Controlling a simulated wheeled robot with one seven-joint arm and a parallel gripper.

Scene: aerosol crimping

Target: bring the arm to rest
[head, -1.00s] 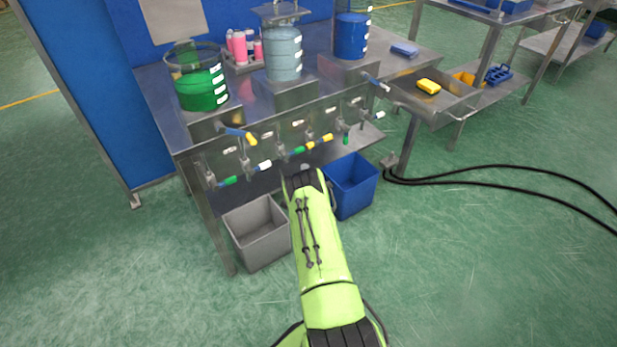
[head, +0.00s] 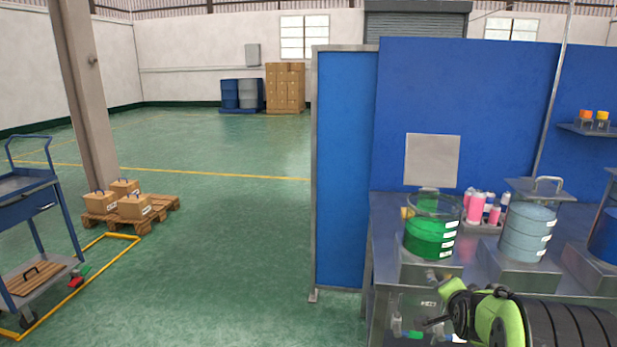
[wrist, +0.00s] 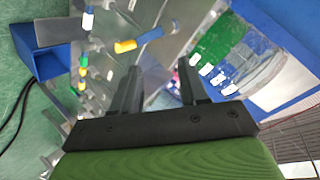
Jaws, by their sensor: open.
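My gripper shows in the wrist view (wrist: 160,88) with its two dark fingers apart and nothing between them. Beyond the fingers are the bench's metal front and a valve with a blue and yellow handle (wrist: 138,41). The clear vessel of green liquid (wrist: 222,40) is to the right of the fingers. In the head view my green and black arm is at the lower right, in front of the bench (head: 384,212). The gripper's fingertips are too small there to make out clearly.
The green vessel (head: 431,238) and a grey-blue vessel (head: 527,232) stand on the bench close to my arm. A blue partition (head: 345,170) is left of the bench. The floor (head: 220,240) is clear between it and the blue cart (head: 30,205).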

